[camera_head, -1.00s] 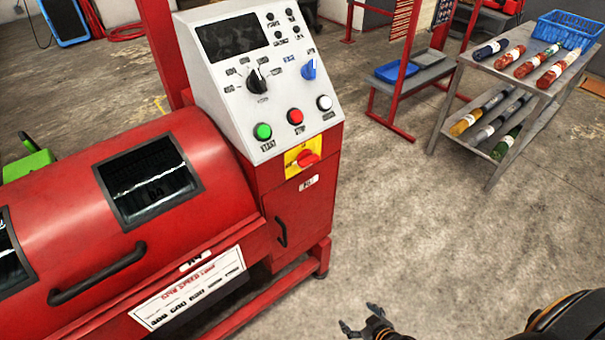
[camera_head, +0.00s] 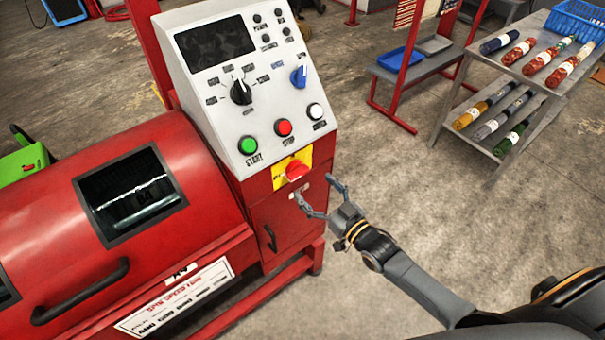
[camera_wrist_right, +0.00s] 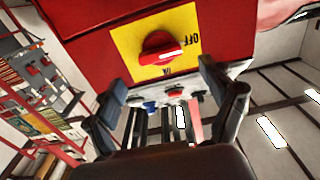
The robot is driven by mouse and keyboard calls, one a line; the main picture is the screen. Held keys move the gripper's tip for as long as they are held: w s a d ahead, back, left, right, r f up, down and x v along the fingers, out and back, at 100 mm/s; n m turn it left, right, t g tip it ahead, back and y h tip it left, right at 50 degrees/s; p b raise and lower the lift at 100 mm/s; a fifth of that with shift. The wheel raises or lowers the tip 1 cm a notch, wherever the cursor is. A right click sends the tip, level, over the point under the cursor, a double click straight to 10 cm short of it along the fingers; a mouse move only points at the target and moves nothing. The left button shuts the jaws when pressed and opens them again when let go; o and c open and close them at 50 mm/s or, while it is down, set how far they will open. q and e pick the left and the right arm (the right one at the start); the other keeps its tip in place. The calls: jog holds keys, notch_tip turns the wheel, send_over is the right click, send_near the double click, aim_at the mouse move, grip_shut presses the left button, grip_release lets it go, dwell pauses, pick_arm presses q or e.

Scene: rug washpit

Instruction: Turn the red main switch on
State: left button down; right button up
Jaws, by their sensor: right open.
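The red main switch (camera_head: 297,170) is a rotary knob on a yellow plate (camera_head: 279,178), on the front of the red machine just below its sloped control panel. In the right wrist view the knob (camera_wrist_right: 162,46) shows on its yellow plate (camera_wrist_right: 128,42), with "OFF" lettering at one side and another marking near the fingers. My right gripper (camera_head: 319,197) is open and empty, just below and right of the switch, apart from it. Its two fingers (camera_wrist_right: 160,95) frame the space in front of the knob in the wrist view. My left gripper is not in view.
The control panel (camera_head: 222,90) carries a green start button (camera_head: 249,145), a red stop button (camera_head: 284,127), a white button (camera_head: 315,110) and selector knobs. A cabinet handle (camera_head: 270,238) lies below. A grey shelf (camera_head: 529,68) with rolled items stands right. Open floor lies between.

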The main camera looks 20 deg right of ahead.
aim_at(301, 175)
jog(key=x, duration=0.5)
jog(key=shift+w+a, duration=0.1)
jog(key=shift+w, duration=0.2)
jog(key=c, duration=1.1)
